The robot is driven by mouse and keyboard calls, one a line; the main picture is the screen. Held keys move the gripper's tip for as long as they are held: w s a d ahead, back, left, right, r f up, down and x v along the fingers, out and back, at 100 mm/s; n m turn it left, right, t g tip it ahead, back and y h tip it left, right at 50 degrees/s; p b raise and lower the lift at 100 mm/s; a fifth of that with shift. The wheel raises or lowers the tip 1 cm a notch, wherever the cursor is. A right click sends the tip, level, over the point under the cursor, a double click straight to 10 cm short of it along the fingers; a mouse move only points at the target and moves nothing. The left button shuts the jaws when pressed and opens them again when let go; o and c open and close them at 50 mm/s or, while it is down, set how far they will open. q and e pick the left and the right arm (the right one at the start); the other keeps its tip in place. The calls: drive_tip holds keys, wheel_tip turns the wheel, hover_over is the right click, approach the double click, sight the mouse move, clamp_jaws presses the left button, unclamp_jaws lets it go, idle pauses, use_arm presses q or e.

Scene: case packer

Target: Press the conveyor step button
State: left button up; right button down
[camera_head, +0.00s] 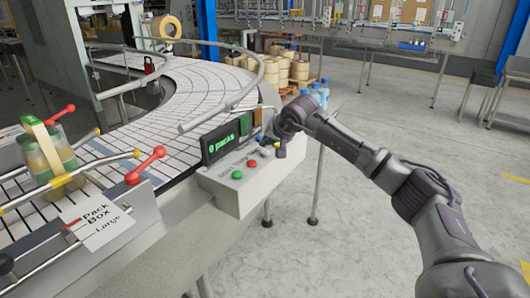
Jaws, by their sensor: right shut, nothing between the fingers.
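A light grey control box (228,196) is fixed to the conveyor's edge. Its sloped top carries a green button (237,174), a red button (252,163) and small pale and dark controls farther right. I cannot read which one is the conveyor step button. A black display (220,141) with green text stands behind the buttons. My right gripper (279,149) is shut and empty, pointing down at the right end of the box, right of the red button. I cannot tell whether its fingertips touch anything, and they partly hide that end. My left gripper is not in view.
The curved conveyor (190,85) has metal guide rails with red and yellow clamps. Blue-capped bottles (320,91) stand behind my right arm.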

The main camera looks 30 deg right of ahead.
sight(266, 152)
drive_tip(key=shift+f, duration=0.25)
drive_tip(key=shift+f+b, duration=0.5)
drive_tip(key=shift+f, duration=0.1)
idle(0.8)
drive_tip(key=shift+r, duration=0.15)
drive_tip(key=shift+r+p, duration=0.65)
drive_tip(key=shift+r, duration=0.2)
drive_tip(key=shift+r+p, duration=1.75)
drive_tip(key=shift+r, duration=0.75)
